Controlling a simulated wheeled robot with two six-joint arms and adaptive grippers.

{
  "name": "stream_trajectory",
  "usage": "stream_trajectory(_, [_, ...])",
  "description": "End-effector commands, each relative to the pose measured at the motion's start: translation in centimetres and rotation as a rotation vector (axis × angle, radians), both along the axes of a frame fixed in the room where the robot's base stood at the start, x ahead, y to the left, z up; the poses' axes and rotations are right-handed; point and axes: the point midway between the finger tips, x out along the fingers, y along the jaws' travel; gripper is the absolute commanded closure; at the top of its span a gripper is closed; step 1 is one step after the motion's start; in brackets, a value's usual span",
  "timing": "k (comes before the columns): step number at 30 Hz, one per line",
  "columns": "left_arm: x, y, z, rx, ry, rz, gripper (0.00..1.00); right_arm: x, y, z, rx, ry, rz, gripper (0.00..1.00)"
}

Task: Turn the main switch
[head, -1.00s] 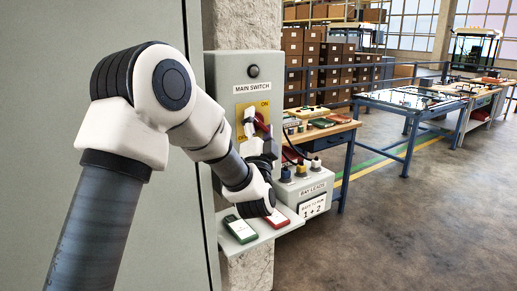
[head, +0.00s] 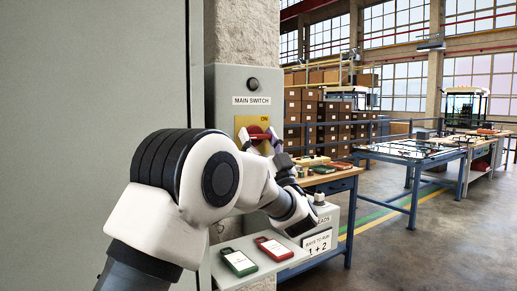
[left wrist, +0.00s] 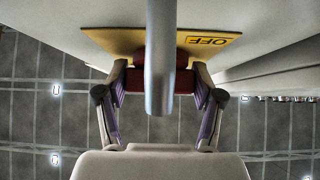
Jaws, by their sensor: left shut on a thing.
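The main switch is on a grey box (head: 225,83) labelled MAIN SWITCH. Its yellow plate (head: 243,124) shows ON at the upper right. In the left wrist view the plate (left wrist: 112,42) shows the OFF lettering. The red switch handle (head: 259,136) looks roughly level in the head view. My left gripper (head: 267,140) is shut on this handle, which also shows between its fingers in the left wrist view (left wrist: 184,82). A grey bar hides the handle's middle there. My arm hides the lower plate. My right gripper is not in view.
A dark round lamp (head: 253,84) sits above the label. A shelf (head: 275,248) below carries a green tag (head: 238,262) and a red tag (head: 273,248). The way-leads box (head: 322,222) and a workbench (head: 335,182) stand to the right. Open floor lies beyond.

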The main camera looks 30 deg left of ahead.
Motion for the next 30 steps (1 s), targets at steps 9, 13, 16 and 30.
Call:
stream_trajectory(9, [-0.02,-0.02,0.14,-0.016,-0.043,-0.001,0.68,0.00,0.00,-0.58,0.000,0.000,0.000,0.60])
stream_trajectory(13, [0.00,-0.02,0.13,-0.015,-0.042,-0.001,0.68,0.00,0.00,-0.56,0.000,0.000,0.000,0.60])
stream_trajectory(16, [-0.01,-0.02,0.11,-0.016,-0.042,-0.001,0.68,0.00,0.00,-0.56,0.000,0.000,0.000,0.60])
stream_trajectory(30, [-0.01,-0.04,-0.04,-0.016,-0.039,-0.001,0.07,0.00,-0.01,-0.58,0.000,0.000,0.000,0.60])
